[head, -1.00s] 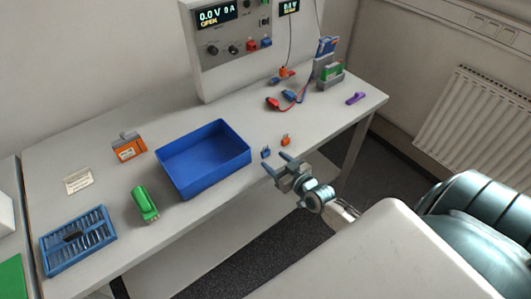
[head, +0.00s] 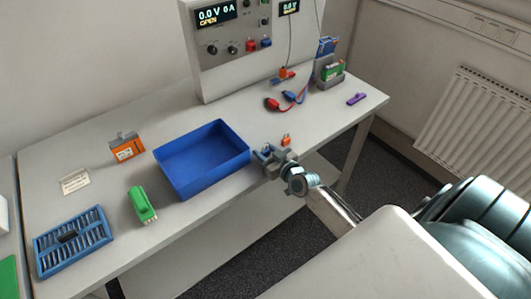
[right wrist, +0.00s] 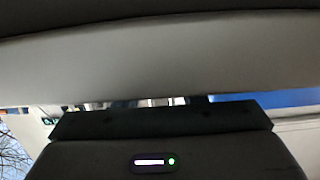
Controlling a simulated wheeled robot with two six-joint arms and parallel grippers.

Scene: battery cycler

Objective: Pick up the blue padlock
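The small blue padlock (head: 266,149) is on the table just right of the blue bin, partly hidden by my right gripper. My right gripper (head: 268,155) reaches in from the front edge, low over the table, with its fingers apart around or right beside the padlock. I cannot tell whether they touch it. In the right wrist view the padlock does not show; the gripper's dark body fills the lower part. My left gripper is in neither view.
The blue bin (head: 188,143) stands close left of the gripper. A small orange padlock (head: 286,141) sits just behind right. Red and blue clips (head: 272,104) lie farther back. A green item (head: 142,204), orange box (head: 127,147) and blue rack (head: 98,220) are at left.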

